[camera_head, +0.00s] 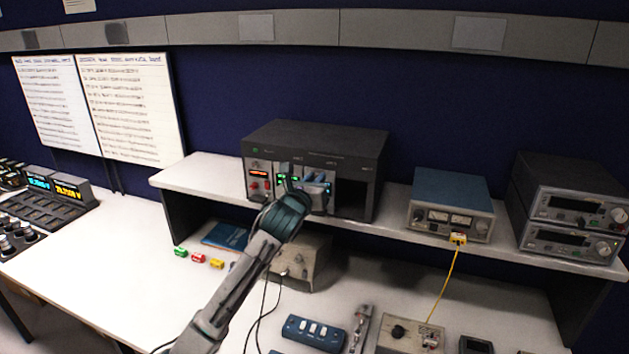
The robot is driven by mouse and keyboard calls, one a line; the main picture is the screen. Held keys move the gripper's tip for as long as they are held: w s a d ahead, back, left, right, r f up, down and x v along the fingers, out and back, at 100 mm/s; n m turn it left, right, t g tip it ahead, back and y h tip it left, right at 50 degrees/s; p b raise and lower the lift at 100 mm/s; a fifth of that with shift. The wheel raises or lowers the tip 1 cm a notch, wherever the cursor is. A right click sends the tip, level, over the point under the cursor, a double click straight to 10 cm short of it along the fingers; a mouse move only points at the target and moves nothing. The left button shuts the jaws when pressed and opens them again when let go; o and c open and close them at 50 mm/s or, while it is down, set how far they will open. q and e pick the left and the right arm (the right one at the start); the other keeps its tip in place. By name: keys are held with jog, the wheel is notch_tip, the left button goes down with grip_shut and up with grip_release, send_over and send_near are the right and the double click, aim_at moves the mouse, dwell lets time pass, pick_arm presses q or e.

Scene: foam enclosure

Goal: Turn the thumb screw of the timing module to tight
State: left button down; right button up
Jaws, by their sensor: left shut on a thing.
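A dark instrument rack (318,142) stands on the raised shelf and holds several modules in its front bays. One module at the left (258,178) has an orange display and red parts. Beside it a module with green lights (284,180) is partly covered by my left gripper (297,196), whose tips are at the rack's lower front. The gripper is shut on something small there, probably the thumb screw. The thumb screw itself is hidden, and I cannot read which module is the timing module. My right gripper is not in view.
A blue-topped meter (450,196) with a yellow cable and two stacked grey instruments (570,206) stand right of the rack. A beige box (300,262) sits below the shelf behind my arm. Small coloured blocks (198,258) lie left. The white bench at left is mostly clear.

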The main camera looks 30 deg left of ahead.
pick_arm(q)
jog(key=shift+m, duration=0.4)
jog(key=c, duration=1.3)
grip_release()
jog(key=shift+c, duration=0.2)
jog(key=b+v, duration=0.4)
jog(key=v, duration=0.6)
jog(key=shift+s+b, duration=0.4)
